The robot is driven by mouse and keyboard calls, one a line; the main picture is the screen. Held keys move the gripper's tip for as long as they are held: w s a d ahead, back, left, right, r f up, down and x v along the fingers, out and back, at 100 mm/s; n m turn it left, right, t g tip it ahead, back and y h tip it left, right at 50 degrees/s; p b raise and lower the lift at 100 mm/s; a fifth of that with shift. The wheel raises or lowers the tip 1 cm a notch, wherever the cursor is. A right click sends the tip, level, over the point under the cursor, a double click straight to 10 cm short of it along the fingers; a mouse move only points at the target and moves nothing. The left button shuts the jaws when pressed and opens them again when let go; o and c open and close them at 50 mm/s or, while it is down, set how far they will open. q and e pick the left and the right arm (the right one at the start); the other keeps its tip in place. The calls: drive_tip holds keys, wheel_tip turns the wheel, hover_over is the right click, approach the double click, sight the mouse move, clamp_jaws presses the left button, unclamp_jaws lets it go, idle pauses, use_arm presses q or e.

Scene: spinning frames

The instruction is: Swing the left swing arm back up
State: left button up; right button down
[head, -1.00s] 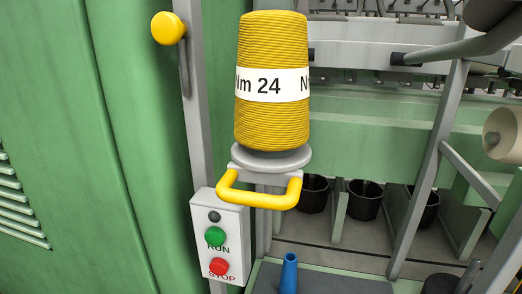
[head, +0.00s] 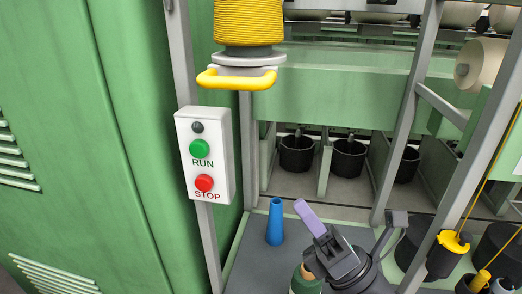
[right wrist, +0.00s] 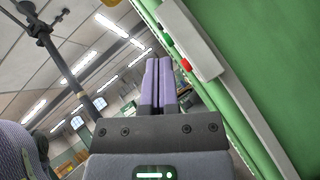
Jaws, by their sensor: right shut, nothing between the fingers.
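The left swing arm shows as a yellow loop handle (head: 237,82) below a round grey plate (head: 252,60), at the upper middle of the head view. A yellow yarn cone (head: 248,22) stands upright on the plate, its upper part cut off by the picture's top edge. My right gripper (head: 303,209) has purple fingers and is low in the head view, below and right of the handle and apart from it. Its fingers are together and empty, as the right wrist view also shows (right wrist: 158,60). My left gripper is in neither view.
A RUN/STOP box (head: 203,155) is on the grey post left of the handle. A blue cone (head: 275,222) stands on the dark ledge close left of my right gripper. A slanted grey post (head: 405,115) rises at the right. Black cans (head: 348,158) stand behind.

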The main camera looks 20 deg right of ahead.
drive_tip(key=s+a+r+n+g+y, duration=0.25)
drive_tip(key=s+r+n+y, duration=0.2)
drive_tip(key=n, duration=0.35)
use_arm(q)
drive_tip(key=shift+t, duration=0.3)
drive_tip(key=r+p, duration=0.1)
drive_tip(key=p, duration=0.1)
drive_tip(key=w+r+p, duration=0.1)
drive_tip(key=r+p, duration=0.1)
drive_tip(key=d+r+p, duration=0.1)
drive_tip(key=r+p, duration=0.1)
drive_tip(key=shift+w+r, duration=0.25)
drive_tip(key=shift+w, duration=0.15)
use_arm(e)
drive_tip(key=d+r+x, duration=0.1)
drive_tip(key=d+x, duration=0.1)
drive_tip(key=x, duration=1)
drive_tip(key=shift+a+r+g+y, duration=0.2)
drive_tip(key=shift+r+g+y, duration=0.2)
drive_tip(key=shift+g+y, duration=0.05)
use_arm(q)
drive_tip(key=shift+r, duration=0.15)
use_arm(e)
drive_tip(key=shift+r, duration=0.1)
